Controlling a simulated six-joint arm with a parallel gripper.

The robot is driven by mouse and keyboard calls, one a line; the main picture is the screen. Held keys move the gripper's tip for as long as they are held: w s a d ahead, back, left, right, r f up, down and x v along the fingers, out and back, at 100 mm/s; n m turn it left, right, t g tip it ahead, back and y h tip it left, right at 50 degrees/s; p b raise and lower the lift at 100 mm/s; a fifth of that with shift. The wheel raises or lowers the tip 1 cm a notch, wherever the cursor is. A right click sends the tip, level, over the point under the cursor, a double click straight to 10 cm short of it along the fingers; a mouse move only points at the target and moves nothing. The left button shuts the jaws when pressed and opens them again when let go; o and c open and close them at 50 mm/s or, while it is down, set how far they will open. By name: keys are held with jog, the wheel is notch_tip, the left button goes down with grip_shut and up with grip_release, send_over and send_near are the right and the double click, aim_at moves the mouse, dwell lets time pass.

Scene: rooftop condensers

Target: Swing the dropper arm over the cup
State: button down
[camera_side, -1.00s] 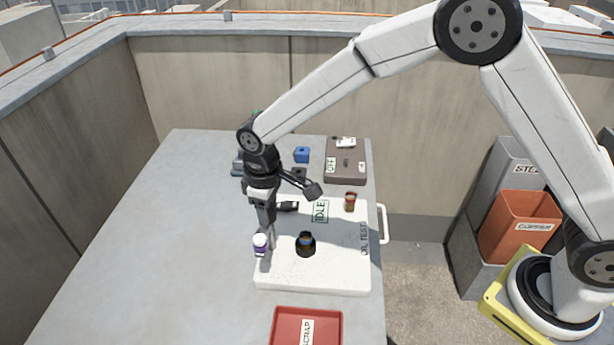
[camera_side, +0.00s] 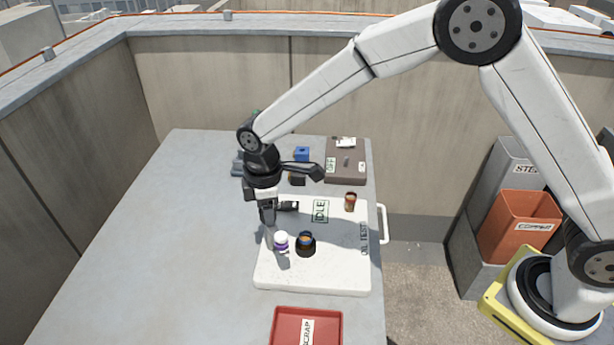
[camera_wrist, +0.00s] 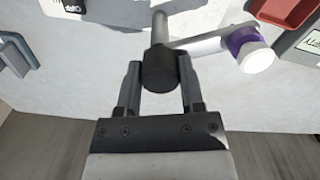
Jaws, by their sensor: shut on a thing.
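My gripper (camera_side: 268,238) is shut on the black knob (camera_wrist: 160,70) of the dropper arm, between both fingers in the wrist view. The pale dropper arm (camera_wrist: 205,44) reaches right from there to a purple-and-white dropper head (camera_wrist: 248,48). In the side view this head (camera_side: 281,241) is just left of the dark cup (camera_side: 306,246), which has amber in its top. The head is close to the cup but not centred over it; I cannot tell whether they touch. The white oil test board (camera_side: 330,275) lies under both. My gripper hides the arm's pivot in the side view.
A red scrap tray (camera_side: 290,318) stands in front of the board. A small red-brown jar (camera_side: 350,202) and an IDLE sign (camera_side: 320,210) are at the board's back. A brown box (camera_side: 346,165) and a blue block (camera_side: 302,154) lie behind. The table's left side (camera_side: 140,250) is clear.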

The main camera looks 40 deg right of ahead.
jog(key=n, duration=1.2)
dwell(0.6)
jog(key=shift+c, duration=1.1)
grip_release()
jog(key=shift+r, duration=0.2)
jog(key=shift+r, duration=3.75)
